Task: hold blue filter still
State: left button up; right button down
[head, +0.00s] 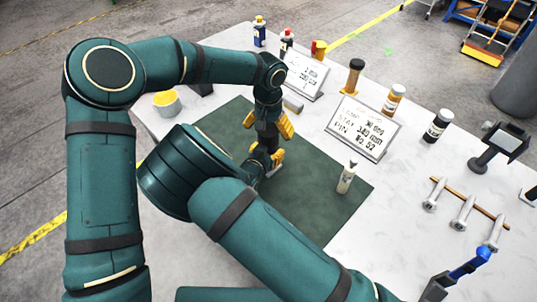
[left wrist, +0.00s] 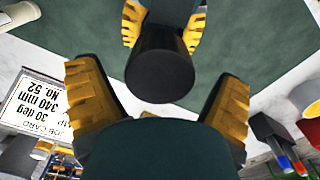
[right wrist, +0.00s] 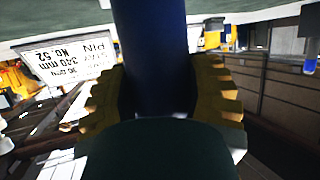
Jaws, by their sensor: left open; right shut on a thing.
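The blue filter (head: 268,141) is a dark cylinder held above the green mat. It looks dark blue in the right wrist view (right wrist: 153,60), and its black end faces the camera in the left wrist view (left wrist: 160,78). My right gripper (head: 266,158) is shut on its lower part; the yellow pads press on both sides in the right wrist view. My left gripper (head: 268,123) is just above, pointing down. Its yellow fingers stand open, apart from each other, with the filter's end between them in the picture; I cannot tell whether either touches it.
Two cards (head: 363,128) and several bottles stand along the back. A yellow tub (head: 167,103) is at left.

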pick_arm(q)
jog(key=shift+f, duration=1.4)
jog(key=c, duration=1.2)
jog(key=shift+m, duration=0.8)
jog(key=o, duration=1.3)
jog(key=shift+r, duration=0.1)
notch_tip(320, 180, up, 12)
jog(key=shift+f, duration=0.1)
